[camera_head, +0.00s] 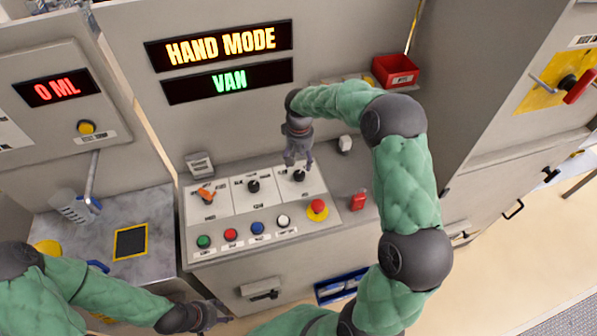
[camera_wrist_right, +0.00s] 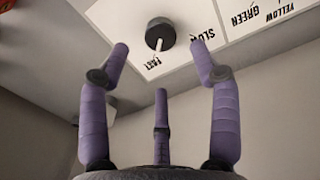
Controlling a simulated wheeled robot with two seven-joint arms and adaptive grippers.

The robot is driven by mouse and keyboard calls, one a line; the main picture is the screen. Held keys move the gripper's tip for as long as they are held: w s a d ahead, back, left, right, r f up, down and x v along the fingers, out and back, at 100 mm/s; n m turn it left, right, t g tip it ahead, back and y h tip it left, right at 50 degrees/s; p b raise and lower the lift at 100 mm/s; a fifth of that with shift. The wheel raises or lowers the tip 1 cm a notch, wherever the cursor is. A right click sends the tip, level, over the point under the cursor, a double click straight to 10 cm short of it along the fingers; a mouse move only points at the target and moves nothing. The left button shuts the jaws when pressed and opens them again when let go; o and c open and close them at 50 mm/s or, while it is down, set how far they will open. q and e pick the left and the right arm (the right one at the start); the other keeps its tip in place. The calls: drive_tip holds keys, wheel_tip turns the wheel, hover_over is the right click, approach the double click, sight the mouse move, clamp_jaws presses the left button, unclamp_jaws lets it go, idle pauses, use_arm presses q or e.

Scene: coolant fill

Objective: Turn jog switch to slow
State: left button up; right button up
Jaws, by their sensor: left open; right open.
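The jog switch is a round black knob (camera_wrist_right: 160,33) between the SLOW and FAST labels in the right wrist view. Its white pointer line points toward FAST. In the head view it is the rightmost knob (camera_head: 299,177) on the sloped panel. My right gripper (camera_head: 298,162) is open just above it, fingers pointing down. In the wrist view its purple fingers (camera_wrist_right: 160,62) are spread around the knob's direction, and I see no contact. My left gripper (camera_head: 218,314) is open and empty, low in front of the cabinet.
The panel (camera_head: 228,246) also holds an orange-handled switch (camera_head: 206,194), a middle black knob (camera_head: 253,186), several coloured buttons and a red emergency stop (camera_head: 317,207). A red bin (camera_head: 396,71) stands behind my right arm.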

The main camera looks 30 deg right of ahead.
sight(299, 174)
wheel_tip(299, 174, down, 7)
drive_tip(key=shift+r+b, duration=0.1)
drive_tip(key=shift+b, duration=0.2)
drive_tip(key=shift+c, duration=0.3)
drive_tip(key=c, duration=1.1)
